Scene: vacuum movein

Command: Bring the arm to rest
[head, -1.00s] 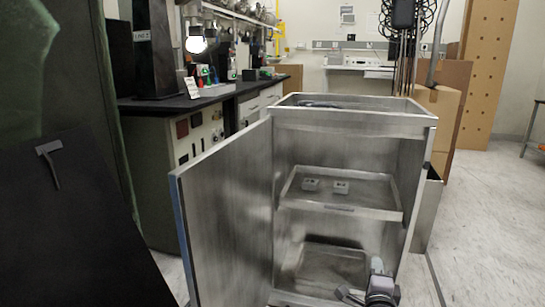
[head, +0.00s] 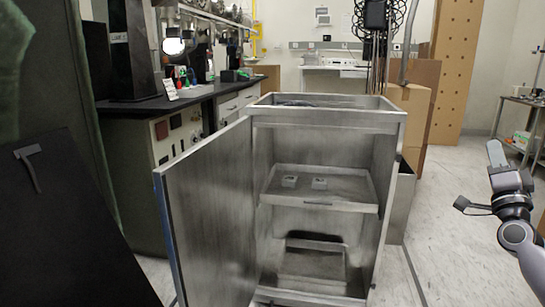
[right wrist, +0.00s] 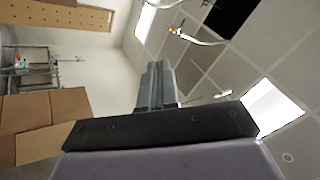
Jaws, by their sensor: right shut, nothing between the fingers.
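My right gripper (head: 494,153) is raised at the right side of the head view, clear of the cabinet, with its fingers pointing up. It is shut and empty. In the right wrist view its closed fingers (right wrist: 157,85) point toward the ceiling, with nothing held. My left gripper is not in view. A grey metal cabinet (head: 330,115) stands in the middle of the head view. Its door (head: 210,205) is swung open to the left.
A dark-topped workbench (head: 165,105) stands behind the door at left. A dark panel (head: 65,230) fills the left foreground. Cardboard boxes (head: 408,110) stand behind the cabinet, and a metal table (head: 520,101) stands far right. The floor (head: 450,215) between cabinet and right gripper is clear.

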